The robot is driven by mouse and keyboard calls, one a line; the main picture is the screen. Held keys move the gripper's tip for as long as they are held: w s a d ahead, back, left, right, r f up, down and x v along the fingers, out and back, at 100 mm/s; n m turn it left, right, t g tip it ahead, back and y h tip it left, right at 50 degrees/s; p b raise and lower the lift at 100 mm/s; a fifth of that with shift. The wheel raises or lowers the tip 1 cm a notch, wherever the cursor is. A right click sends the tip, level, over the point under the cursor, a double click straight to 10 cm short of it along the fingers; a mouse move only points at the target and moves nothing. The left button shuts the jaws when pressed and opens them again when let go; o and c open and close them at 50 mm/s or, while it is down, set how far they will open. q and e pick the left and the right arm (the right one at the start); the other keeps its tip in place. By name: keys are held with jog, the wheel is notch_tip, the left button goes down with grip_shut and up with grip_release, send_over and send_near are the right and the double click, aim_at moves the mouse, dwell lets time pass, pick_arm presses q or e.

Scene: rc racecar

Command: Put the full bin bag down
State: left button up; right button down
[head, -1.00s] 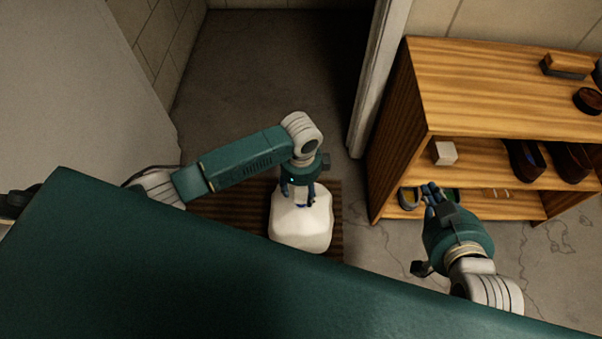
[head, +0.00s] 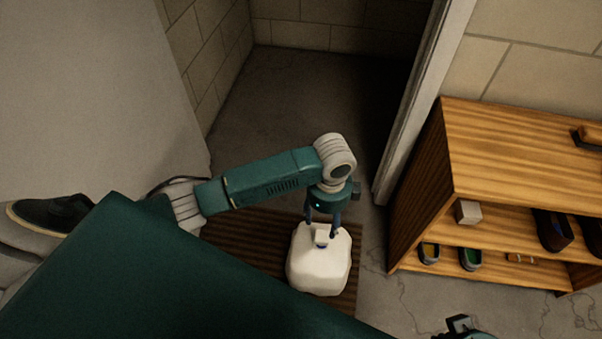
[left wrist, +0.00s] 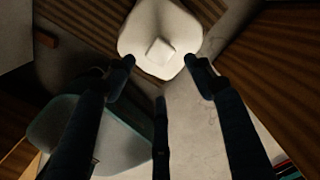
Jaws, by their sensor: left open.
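The full bin bag (head: 319,268) is white and stands upright on the brown striped mat (head: 348,297), with a small pale knot on top. It also shows in the left wrist view (left wrist: 160,22), with the knot between the fingertips. My left gripper (head: 322,227) is open just above the bag, its fingers on either side of the knot. In the left wrist view the fingers (left wrist: 158,63) are spread wide with nothing held. Only a small part of my right gripper (head: 460,324) shows at the bottom edge of the head view; its fingers cannot be made out.
A pale door frame (head: 420,100) and a dark doorway floor (head: 300,100) lie beyond the bag. Grey floor is bare between mat and rack.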

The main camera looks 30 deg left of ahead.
pick_arm(q)
jog(key=s+d+r+n+t+h, duration=0.1)
jog(key=s+d+n+t+h, duration=0.15)
jog(key=s+d+n, duration=0.4)
jog(key=s+a+r+n+t+y, duration=0.1)
jog(key=s+a+r+n, duration=0.3)
jog(key=s+a+n, duration=0.7)
jog(key=a+y, duration=0.1)
jog(key=a, duration=0.1)
jog(key=shift+a+r, duration=0.2)
jog(key=shift+a, duration=0.15)
